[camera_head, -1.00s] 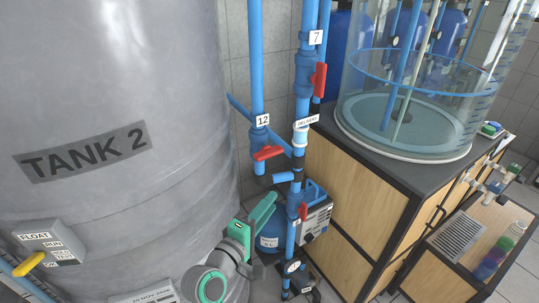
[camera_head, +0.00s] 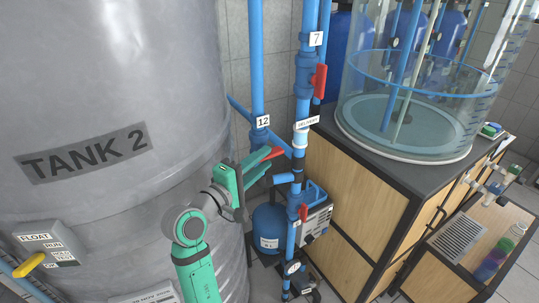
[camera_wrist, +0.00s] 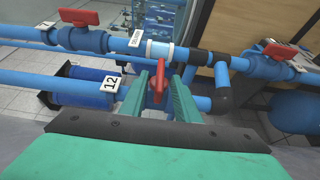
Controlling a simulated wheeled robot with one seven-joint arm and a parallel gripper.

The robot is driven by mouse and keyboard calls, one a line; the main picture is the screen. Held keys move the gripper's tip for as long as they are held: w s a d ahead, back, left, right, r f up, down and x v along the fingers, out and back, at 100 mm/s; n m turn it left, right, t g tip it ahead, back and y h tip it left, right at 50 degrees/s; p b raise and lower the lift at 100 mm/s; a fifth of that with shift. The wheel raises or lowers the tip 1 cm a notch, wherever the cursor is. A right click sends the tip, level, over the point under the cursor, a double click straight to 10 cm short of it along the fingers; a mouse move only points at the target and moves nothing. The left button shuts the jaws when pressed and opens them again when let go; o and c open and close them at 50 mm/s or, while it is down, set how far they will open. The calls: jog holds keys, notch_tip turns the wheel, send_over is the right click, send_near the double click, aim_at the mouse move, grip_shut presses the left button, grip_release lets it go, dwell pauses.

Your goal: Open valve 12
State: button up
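Valve 12 sits on a vertical blue pipe marked by a white "12" label (camera_head: 262,121), just right of the grey tank. Its red handle (camera_head: 275,153) lies across the pipe, and my gripper hides part of it. My gripper (camera_head: 258,163) is at the handle, coming from the lower left. In the wrist view, the red handle (camera_wrist: 158,82) stands between my two green fingers (camera_wrist: 158,95), with gaps visible beside it. The fingers are apart; I cannot tell whether either touches the handle. The "12" label (camera_wrist: 111,83) is to the left.
Valve 7's red handle (camera_head: 319,81) is on the neighbouring pipe, with a "DELIVERY" label (camera_head: 307,123) below it. A lower red handle (camera_head: 303,211) is near the pump. Tank 2 (camera_head: 110,80) fills the left. A wooden cabinet (camera_head: 355,195) stands at right.

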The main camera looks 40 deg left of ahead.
aim_at(279, 147)
jog(key=shift+w, duration=1.8)
grip_shut()
